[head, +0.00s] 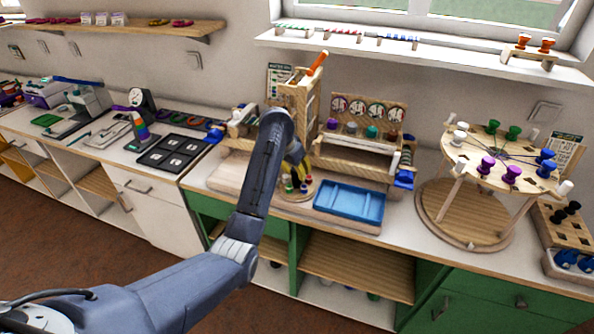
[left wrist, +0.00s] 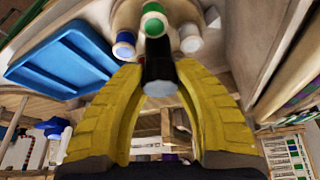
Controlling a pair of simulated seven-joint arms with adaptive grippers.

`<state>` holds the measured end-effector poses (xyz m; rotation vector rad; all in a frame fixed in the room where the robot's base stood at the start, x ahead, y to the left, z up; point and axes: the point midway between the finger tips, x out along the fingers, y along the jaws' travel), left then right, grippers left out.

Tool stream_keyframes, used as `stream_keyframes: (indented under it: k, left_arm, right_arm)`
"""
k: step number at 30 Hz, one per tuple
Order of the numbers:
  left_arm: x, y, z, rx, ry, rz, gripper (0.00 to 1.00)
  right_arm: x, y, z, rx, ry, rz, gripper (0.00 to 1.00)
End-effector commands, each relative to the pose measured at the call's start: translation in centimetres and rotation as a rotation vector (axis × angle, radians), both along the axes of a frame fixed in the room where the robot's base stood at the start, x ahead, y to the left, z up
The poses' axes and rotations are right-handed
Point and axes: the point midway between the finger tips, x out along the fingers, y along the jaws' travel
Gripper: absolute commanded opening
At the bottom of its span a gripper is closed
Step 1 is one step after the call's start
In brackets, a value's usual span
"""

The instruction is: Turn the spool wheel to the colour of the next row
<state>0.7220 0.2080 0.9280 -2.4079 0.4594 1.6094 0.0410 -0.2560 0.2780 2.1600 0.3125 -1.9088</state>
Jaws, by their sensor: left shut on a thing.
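The spool wheel (head: 298,199) is a small round wooden disc with several coloured spools on it, on the counter left of the blue tray. My left gripper (head: 304,170) reaches down over it and partly hides it. In the left wrist view my yellow fingers (left wrist: 162,88) are shut on a dark post with a grey tip (left wrist: 158,70). Beside the post are a white spool with a blue end (left wrist: 124,44), one with a green end (left wrist: 153,24) and a whitish one (left wrist: 191,40). My right gripper is not in view.
A blue tray (head: 349,203) lies right of the wheel. Behind stand a wooden bead rack (head: 365,153) and a tall wooden frame (head: 292,97). A large round stand (head: 465,218) with several spools is farther right. A black board (head: 176,153) lies at left.

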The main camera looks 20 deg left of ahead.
Motion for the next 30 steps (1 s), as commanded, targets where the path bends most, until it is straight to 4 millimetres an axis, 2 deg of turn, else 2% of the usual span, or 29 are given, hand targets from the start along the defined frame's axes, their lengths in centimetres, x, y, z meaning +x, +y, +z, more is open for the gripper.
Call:
stream_keyframes:
  k: [3,17,30]
  left_arm:
    - [0.02,-0.01,0.03,-0.001,-0.001,0.001,0.01]
    - [0.06,0.10,0.06,0.000,-0.001,-0.061,0.00]
    - [0.07,0.39,0.04,0.005,0.002,-0.425,0.00]
  right_arm:
    - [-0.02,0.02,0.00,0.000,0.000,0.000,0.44]
    - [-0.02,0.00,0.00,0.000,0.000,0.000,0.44]
    - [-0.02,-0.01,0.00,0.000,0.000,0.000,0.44]
